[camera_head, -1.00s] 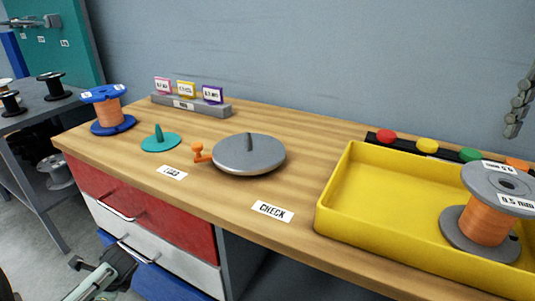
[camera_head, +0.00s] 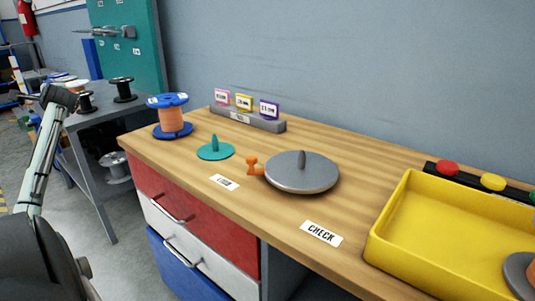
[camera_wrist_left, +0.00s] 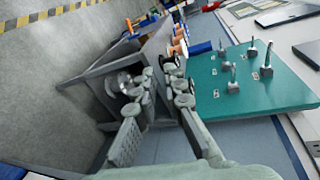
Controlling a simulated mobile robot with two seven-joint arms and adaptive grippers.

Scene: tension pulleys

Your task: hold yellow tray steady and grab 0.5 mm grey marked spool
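The yellow tray (camera_head: 408,240) sits on the right of the wooden bench in the head view, cut off by the right and bottom edges. The grey spool (camera_head: 517,272) stands in the tray at the right edge. Only part of its lower grey flange and a sliver of orange winding show; its 0.5 mm mark is out of frame. My left arm rises at the far left of the head view, away from the tray. My left gripper (camera_wrist_left: 161,85) shows in the left wrist view with its fingers apart and nothing between them. My right gripper is in neither view.
A blue spool (camera_head: 171,117), teal disc (camera_head: 215,151), grey turntable (camera_head: 300,176) and label rack (camera_head: 247,122) stand on the bench. Coloured buttons (camera_head: 493,182) line the tray's back. A shelf (camera_head: 95,118) with black spools is at left. The bench front near the CHECK label is clear.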

